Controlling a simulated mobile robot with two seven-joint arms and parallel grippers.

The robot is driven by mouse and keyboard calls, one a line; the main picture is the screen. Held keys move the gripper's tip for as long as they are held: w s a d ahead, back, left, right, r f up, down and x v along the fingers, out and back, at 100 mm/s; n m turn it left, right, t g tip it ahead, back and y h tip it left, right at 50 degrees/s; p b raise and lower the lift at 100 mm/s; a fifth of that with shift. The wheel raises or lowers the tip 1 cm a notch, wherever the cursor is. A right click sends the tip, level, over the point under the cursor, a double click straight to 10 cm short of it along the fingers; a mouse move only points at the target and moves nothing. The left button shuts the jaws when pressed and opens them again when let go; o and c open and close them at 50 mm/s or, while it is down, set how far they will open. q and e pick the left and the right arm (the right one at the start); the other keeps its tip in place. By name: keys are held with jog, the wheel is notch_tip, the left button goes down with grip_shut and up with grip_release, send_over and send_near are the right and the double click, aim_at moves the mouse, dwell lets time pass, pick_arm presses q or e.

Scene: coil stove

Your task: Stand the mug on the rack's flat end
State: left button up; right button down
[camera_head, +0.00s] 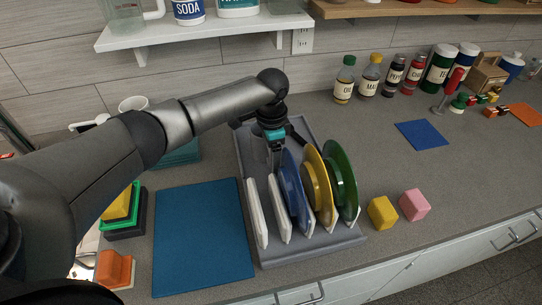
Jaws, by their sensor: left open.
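The grey rack (328,240) stands on the counter with white dividers and a blue plate (292,190), a yellow plate (316,185) and a green plate (341,180) upright in it. Its flat end is at the back, partly hidden by my left gripper (273,160). This gripper points down over that end, open, just left of the blue plate's top. Whether anything stands between its fingers is unclear. A white mug-like cup (132,104) shows behind my left arm, its lower part hidden. My right gripper is out of view.
A blue mat (203,240) lies left of the rack. Yellow (382,212) and pink (415,205) blocks sit right of it. Bottles (344,80) and jars line the wall. A white shelf (205,33) overhangs the back. The counter at right front is mostly clear.

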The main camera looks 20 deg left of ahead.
pick_arm(q)
notch_tip(320, 180, up, 12)
jog(key=shift+d+r+p, duration=0.1)
jog(key=shift+r+p, duration=0.1)
jog(key=shift+p, duration=0.4)
